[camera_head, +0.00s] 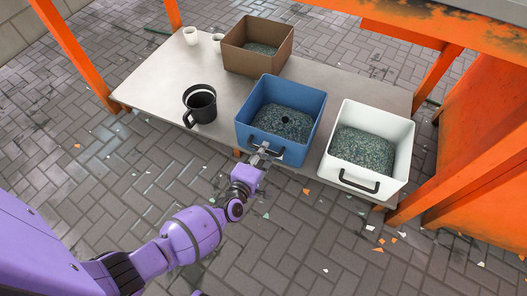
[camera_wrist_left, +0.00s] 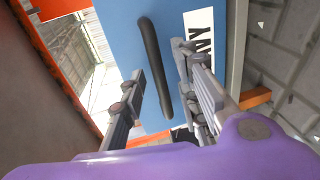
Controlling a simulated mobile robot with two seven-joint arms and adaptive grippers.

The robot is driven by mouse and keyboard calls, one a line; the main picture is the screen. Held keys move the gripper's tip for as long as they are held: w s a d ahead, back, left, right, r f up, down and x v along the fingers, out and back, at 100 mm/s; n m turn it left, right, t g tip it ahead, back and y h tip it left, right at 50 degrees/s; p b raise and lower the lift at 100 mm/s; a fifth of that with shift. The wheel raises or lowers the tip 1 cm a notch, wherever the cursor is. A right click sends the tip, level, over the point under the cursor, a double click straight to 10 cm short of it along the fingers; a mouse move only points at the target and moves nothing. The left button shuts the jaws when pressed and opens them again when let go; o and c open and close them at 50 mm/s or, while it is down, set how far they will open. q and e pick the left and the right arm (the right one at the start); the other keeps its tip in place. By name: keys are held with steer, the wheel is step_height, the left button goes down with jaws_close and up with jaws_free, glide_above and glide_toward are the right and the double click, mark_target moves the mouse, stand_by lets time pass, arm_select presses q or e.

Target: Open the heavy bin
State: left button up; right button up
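A blue bin (camera_head: 318,115) stands on the grey table's front edge, open at the top, with grey-green flakes (camera_head: 285,123) inside. In the left wrist view, its blue front (camera_wrist_left: 115,35) carries a black bar handle (camera_wrist_left: 153,65) and a white label (camera_wrist_left: 200,38) with dark letters, partly hidden by a finger. My left gripper (camera_head: 263,152) is at this front. In the left wrist view, its fingers (camera_wrist_left: 158,70) are apart, one on each side of the handle; I cannot tell whether they touch it. My right gripper is not in view.
A white bin (camera_head: 402,150) with similar flakes stands close to the right. A brown box (camera_head: 237,58) is behind, a black mug (camera_head: 201,106) and white cups (camera_head: 190,36) to the left. The table (camera_head: 150,90) is bare at left. Orange posts (camera_head: 75,55) flank it; scraps litter the paved floor.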

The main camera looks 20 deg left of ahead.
arm_select(q)
steer(key=shift+w+f, duration=0.15)
steer(key=shift+w, duration=0.5)
jaws_close()
